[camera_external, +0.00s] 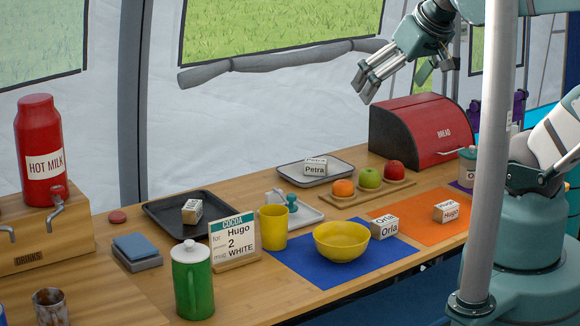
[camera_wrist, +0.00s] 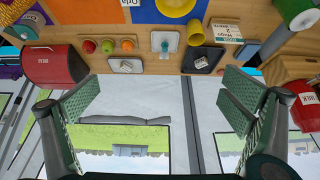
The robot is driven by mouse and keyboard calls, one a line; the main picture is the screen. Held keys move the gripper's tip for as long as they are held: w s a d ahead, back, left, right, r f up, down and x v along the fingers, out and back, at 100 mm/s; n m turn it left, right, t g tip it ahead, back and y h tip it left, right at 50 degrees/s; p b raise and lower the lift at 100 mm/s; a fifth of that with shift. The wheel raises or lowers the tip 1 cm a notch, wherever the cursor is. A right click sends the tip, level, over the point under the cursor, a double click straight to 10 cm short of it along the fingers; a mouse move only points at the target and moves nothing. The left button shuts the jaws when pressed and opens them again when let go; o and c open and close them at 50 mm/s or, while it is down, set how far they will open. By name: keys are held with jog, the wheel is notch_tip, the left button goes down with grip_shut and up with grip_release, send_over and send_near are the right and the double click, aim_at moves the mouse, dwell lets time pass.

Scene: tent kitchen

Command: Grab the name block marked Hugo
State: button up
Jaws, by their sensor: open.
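The name block marked Hugo (camera_external: 446,212) is a small white and wooden block on the orange mat (camera_external: 408,220), at the right of the counter. I cannot make this block out in the wrist view, where the orange mat (camera_wrist: 90,8) is cut off by the top edge. My gripper (camera_external: 368,84) is high above the back of the counter, up and left of the Hugo block and well apart from it. In the wrist view its fingers (camera_wrist: 160,108) are spread wide with nothing between them.
Blocks marked Orla (camera_external: 385,227) and Petra (camera_external: 315,167), and another block (camera_external: 192,211) on the dark tray, stand elsewhere. A yellow bowl (camera_external: 341,242) sits left of Orla. A card (camera_external: 235,240) names Hugo. The red bread bin (camera_external: 420,130) and a pole (camera_external: 490,150) flank the mat.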

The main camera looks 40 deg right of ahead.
jog(key=c, duration=1.9)
jog(key=shift+d+f, duration=0.1)
jog(key=shift+c, duration=0.2)
jog(key=w+d+f+m+g+h+b, duration=0.1)
jog(key=w+d+f+m+g+b, duration=0.1)
jog(key=w+d+f+m, duration=0.4)
jog(key=w+d+f+m+g+h+b, duration=0.2)
jog(key=d+f+m+b, duration=0.15)
jog(key=d+f, duration=0.5)
jog(key=d+f+m+g+b, duration=0.1)
jog(key=d+f+m, duration=0.3)
jog(key=d+f, duration=0.2)
jog(key=d+f+m+g+h+b, duration=0.1)
jog(key=d+f+m, duration=0.3)
jog(key=f, duration=0.7)
jog(key=shift+s+d+f+m+g+h+b, duration=0.3)
jog(key=shift+d+g+b, duration=0.35)
jog(key=shift+d, duration=0.6)
jog(key=shift+s+r, duration=0.1)
jog(key=shift+r, duration=0.05)
